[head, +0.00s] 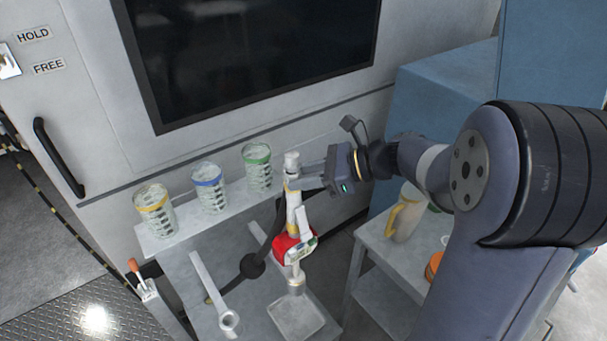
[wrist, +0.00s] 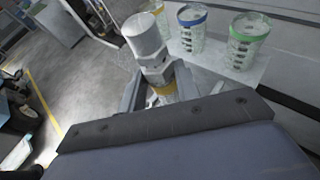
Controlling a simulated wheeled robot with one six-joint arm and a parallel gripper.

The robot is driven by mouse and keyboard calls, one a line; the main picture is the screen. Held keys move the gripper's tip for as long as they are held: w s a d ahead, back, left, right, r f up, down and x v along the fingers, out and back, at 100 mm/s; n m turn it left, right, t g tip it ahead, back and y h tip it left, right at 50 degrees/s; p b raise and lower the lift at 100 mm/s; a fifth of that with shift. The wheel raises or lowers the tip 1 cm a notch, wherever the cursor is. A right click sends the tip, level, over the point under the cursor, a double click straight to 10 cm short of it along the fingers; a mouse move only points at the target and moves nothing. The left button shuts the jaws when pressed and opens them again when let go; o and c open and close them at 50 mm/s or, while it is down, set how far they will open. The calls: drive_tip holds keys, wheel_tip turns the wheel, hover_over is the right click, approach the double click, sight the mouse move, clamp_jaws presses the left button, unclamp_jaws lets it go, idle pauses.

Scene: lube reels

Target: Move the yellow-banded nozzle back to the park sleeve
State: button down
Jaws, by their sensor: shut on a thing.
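My gripper (head: 303,178) is shut on the yellow-banded nozzle (head: 294,205), near its top end. The nozzle stands roughly upright, with a pale cap on top, yellow bands and a red metering part lower down. In the wrist view my gripper (wrist: 160,92) has a finger on each side of the nozzle (wrist: 146,38), with a yellow band between them. The nozzle's lower end is above or near a grey square tray (head: 297,318); I cannot tell if they touch.
Clear jugs with yellow (head: 155,212), blue (head: 210,187) and green (head: 258,168) rims stand on a ledge behind. A dark hose with a ball (head: 252,265) runs beside the nozzle. A side table (head: 375,238) at right holds a pale jug (head: 404,215) and an orange item.

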drive_tip(key=shift+f, duration=0.1)
drive_tip(key=c, duration=0.9)
unclamp_jaws()
drive_tip(key=shift+c, duration=0.2)
drive_tip(key=b+v, duration=0.1)
drive_tip(key=v, duration=0.9)
drive_tip(key=shift+d+b, duration=0.3)
drive_tip(key=shift+d, duration=0.05)
drive_tip(key=shift+s, duration=0.1)
drive_tip(key=p+x, duration=0.1)
drive_tip(key=x, duration=0.9)
drive_tip(key=shift+a+r+p, duration=0.3)
drive_tip(key=shift+a, duration=0.1)
